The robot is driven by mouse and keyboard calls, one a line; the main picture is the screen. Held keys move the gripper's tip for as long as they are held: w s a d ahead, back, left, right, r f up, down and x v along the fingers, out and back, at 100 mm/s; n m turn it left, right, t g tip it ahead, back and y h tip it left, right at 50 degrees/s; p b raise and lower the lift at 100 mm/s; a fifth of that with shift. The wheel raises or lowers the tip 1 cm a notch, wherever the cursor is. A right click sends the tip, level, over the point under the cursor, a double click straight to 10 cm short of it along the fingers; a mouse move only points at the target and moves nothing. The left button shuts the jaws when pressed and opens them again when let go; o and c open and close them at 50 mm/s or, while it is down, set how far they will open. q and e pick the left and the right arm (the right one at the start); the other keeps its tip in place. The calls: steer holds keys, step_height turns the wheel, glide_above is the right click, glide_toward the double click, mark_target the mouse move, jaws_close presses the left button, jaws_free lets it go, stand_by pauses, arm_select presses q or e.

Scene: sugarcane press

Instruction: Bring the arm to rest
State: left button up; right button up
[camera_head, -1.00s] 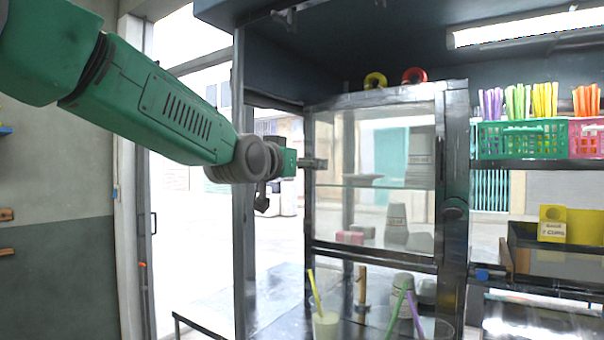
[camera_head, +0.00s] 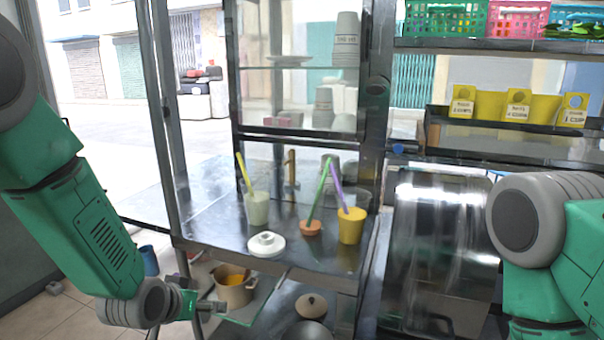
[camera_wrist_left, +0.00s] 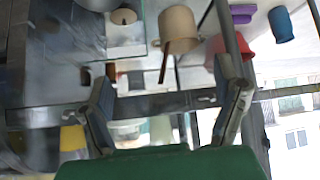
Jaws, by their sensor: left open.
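My left arm (camera_head: 100,235), green with grey joints, hangs down along the left of the head view. My left gripper (camera_head: 208,306) is low, in front of the metal stand and beside a beige pot (camera_head: 234,290) on the lower shelf. In the left wrist view the two dark fingers of my left gripper (camera_wrist_left: 168,75) are spread apart with nothing held between them. The beige pot (camera_wrist_left: 178,28) shows beyond them; I cannot tell its distance. My right arm (camera_head: 545,235) shows at the right edge; its gripper is out of frame.
A metal counter (camera_head: 215,220) holds a pale cup (camera_head: 257,208), a yellow cup (camera_head: 351,227) and a white round piece (camera_head: 266,245). A glass cabinet (camera_head: 300,100) stands above it. A blue cup (camera_head: 149,261) is near the floor at left. Open floor lies lower left.

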arm_select(q)
steer(key=s+a+f+g, duration=0.3)
steer(key=s+f+g, duration=0.1)
steer(key=s+f, duration=1.1)
steer(key=s+a+f+g+b, duration=0.1)
steer(key=s+f+g, duration=0.1)
steer(key=s, duration=0.8)
steer(key=s+a+f+g+y+b, duration=0.1)
steer(key=s+a+f+g, duration=0.1)
steer(key=s, duration=0.9)
steer(key=shift+s+a+f+n+y, duration=0.15)
steer(key=shift+s+f+n+y, duration=0.15)
steer(key=shift+f+n, duration=0.15)
steer(key=shift+w+f, duration=0.1)
steer(key=shift+w, duration=0.1)
steer(key=shift+c, duration=0.3)
steer(key=shift+f, duration=0.1)
